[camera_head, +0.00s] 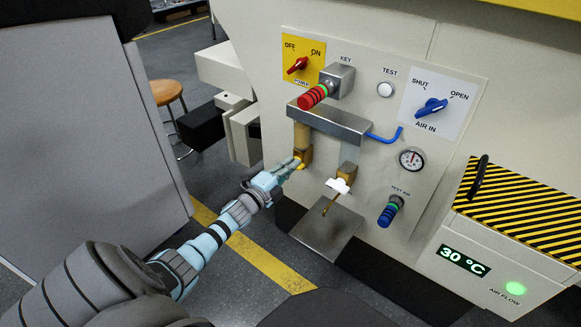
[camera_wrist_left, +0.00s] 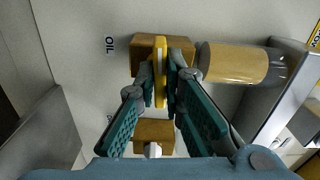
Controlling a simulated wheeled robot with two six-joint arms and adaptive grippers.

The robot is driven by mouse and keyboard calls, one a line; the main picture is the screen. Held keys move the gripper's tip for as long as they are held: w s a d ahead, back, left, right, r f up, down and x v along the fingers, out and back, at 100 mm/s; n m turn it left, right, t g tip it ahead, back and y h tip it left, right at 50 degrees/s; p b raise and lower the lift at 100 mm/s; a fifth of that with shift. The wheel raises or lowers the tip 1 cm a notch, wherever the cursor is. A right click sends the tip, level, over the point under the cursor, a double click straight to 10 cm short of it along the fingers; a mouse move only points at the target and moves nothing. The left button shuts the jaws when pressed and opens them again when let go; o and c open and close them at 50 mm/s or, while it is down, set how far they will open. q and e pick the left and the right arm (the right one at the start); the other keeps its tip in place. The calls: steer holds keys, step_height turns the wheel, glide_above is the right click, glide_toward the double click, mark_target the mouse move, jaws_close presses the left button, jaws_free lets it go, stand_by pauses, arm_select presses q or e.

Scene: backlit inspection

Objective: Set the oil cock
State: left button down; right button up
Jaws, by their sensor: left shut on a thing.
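The oil cock is a brass block (camera_wrist_left: 140,65) with a yellow handle (camera_wrist_left: 160,58), below an amber cylinder (camera_head: 302,137) on the cream machine panel. An OIL label (camera_wrist_left: 110,45) is beside it in the left wrist view. My left gripper (camera_wrist_left: 164,90) is shut on the yellow handle, a green-padded finger on each side. In the head view the gripper (camera_head: 291,165) reaches in from the lower left and hides part of the cock (camera_head: 306,156). My right gripper is not in view.
A second brass cock (camera_head: 349,173) with a white handle (camera_head: 338,186) is close to the right, above a metal plate (camera_head: 327,229). A steel bracket (camera_head: 335,121) is above. The panel also has a red power switch (camera_head: 297,65), blue air valve (camera_head: 431,107) and gauge (camera_head: 411,158).

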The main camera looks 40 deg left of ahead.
arm_select(q)
steer(key=shift+n+p, duration=1.6)
steer(key=shift+n, duration=6.9)
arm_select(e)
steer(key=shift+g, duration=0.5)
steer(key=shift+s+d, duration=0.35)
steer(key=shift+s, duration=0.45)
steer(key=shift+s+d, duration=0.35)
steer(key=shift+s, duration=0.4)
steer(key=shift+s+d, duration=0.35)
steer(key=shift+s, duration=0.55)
